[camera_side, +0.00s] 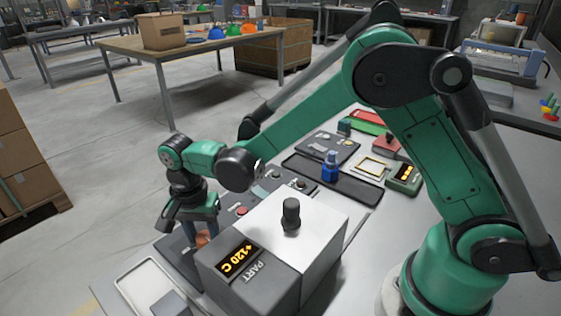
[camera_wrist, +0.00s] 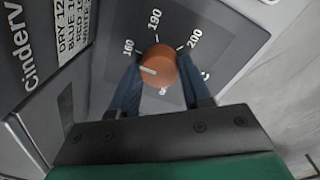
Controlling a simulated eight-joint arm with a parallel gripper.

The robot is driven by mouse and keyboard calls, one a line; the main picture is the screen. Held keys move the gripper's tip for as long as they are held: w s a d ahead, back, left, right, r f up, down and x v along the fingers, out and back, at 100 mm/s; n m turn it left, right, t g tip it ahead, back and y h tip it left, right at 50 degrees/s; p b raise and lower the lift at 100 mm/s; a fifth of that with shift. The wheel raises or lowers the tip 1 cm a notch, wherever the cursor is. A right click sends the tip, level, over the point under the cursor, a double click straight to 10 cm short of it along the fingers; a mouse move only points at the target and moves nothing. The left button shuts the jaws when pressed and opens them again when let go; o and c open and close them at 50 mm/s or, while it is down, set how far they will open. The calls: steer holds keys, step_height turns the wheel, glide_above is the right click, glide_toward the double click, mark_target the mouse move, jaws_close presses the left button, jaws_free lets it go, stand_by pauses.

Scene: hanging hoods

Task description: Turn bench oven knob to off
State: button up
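The oven knob (camera_wrist: 160,66) is round and orange-brown, with a white pointer line. The marks 190 and 200 also show; lower marks are partly hidden by the knob and fingers. My gripper (camera_wrist: 159,62) has one blue finger on each side of the knob, and the knob fills the gap, so it looks shut on it. In the side view my gripper (camera_side: 200,238) points down over the knob (camera_side: 203,239), which is partly hidden.
Beside the gripper stands a grey and white box (camera_side: 318,238) with a black upright post (camera_side: 291,214) and a display (camera_side: 238,258) reading +120 C. A pale tray (camera_side: 150,290) lies in front. A blue bottle (camera_side: 330,168) stands on a black tray further back.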

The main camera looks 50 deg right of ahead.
jaws_close()
steer(key=shift+n, duration=0.3)
steer(key=n, duration=1.7)
steer(key=shift+t, duration=0.4)
steer(key=n, duration=0.6)
steer(key=shift+s, duration=0.1)
steer(key=shift+n, duration=0.3)
